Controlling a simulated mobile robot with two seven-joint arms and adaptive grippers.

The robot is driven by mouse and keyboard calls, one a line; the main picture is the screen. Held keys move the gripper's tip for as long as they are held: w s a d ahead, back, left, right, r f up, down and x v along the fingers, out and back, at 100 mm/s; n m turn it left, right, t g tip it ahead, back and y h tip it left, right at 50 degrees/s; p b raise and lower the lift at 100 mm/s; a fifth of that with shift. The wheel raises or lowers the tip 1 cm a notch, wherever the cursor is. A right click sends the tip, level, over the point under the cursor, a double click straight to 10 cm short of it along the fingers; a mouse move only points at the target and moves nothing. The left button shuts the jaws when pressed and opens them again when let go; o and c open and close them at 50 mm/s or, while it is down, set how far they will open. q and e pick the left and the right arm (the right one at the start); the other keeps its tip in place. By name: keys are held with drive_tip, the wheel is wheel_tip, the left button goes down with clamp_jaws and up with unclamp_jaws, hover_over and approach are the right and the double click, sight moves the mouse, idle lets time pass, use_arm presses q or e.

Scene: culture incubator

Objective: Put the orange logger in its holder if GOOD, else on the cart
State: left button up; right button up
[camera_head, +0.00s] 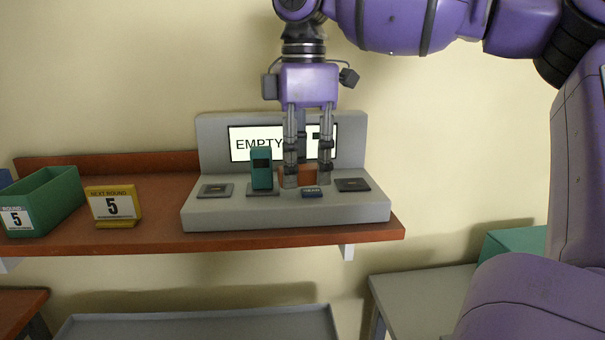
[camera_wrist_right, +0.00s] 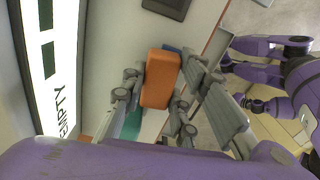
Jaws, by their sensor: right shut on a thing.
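The orange logger (camera_wrist_right: 160,78) is between the fingers of my right gripper (camera_head: 308,182), which is shut on it. In the head view only a small orange part of the logger (camera_head: 309,175) shows behind the fingers. The gripper points down over the grey console (camera_head: 225,214), low, near its top face. I cannot tell whether the logger touches the console. The console's screen (camera_head: 240,133) reads EMPTY, partly covered by the gripper. My left gripper does not show clearly in either view. I cannot tell which surface is the cart or which place is the logger's holder.
A teal device (camera_head: 262,170) stands left of the gripper, close to it. Flat dark pads (camera_head: 215,190) and (camera_head: 352,184) lie at either side. A yellow sign (camera_head: 113,206) and green bin (camera_head: 56,200) stand left on the shelf.

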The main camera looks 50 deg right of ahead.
drive_tip(key=s+a+r, duration=0.8)
drive_tip(key=a+r, duration=0.3)
drive_tip(key=shift+a+r, duration=0.25)
drive_tip(key=shift+r, duration=0.15)
